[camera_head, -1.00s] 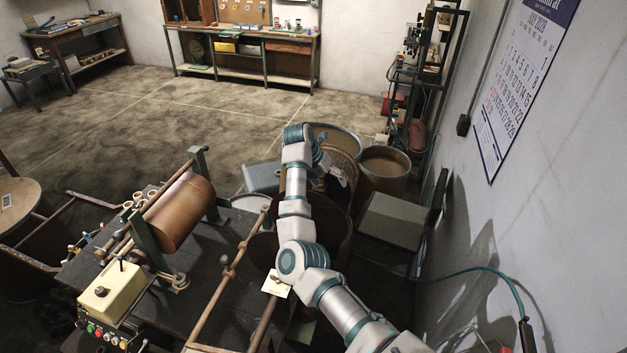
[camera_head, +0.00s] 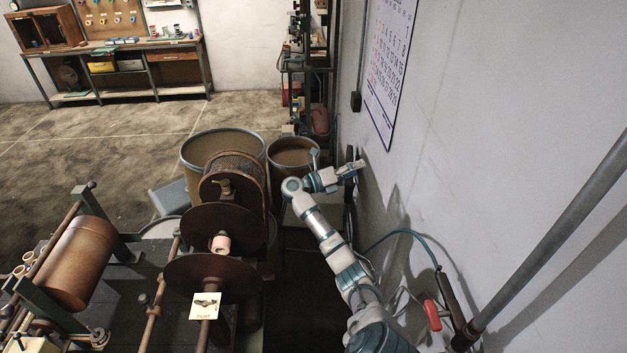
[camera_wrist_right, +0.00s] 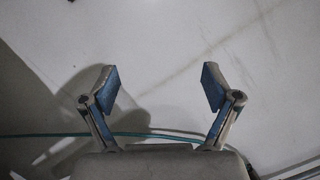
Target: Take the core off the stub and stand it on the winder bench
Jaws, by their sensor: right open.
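A small pale pinkish core (camera_head: 221,243) sits between dark brown round discs (camera_head: 213,277) in the head view; I take it to be on the stub, which is mostly hidden. The winder bench (camera_head: 140,298) is a dark top at the lower left, with a large brown roll (camera_head: 78,262) in a green frame above it. Several other pale cores (camera_head: 24,262) show at its left. My right gripper (camera_head: 357,168) is up and right of the core, close to the wall and well apart from it. In the right wrist view its jaws (camera_wrist_right: 160,88) are open and empty. My left gripper is out of view.
The wall (camera_head: 450,150) stands close on the right, with a calendar (camera_head: 388,65), a teal hose and a pipe (camera_head: 560,240). Two brown drums (camera_head: 292,155) stand behind the discs. A small card (camera_head: 205,306) hangs at the front. Open floor (camera_head: 110,150) lies beyond.

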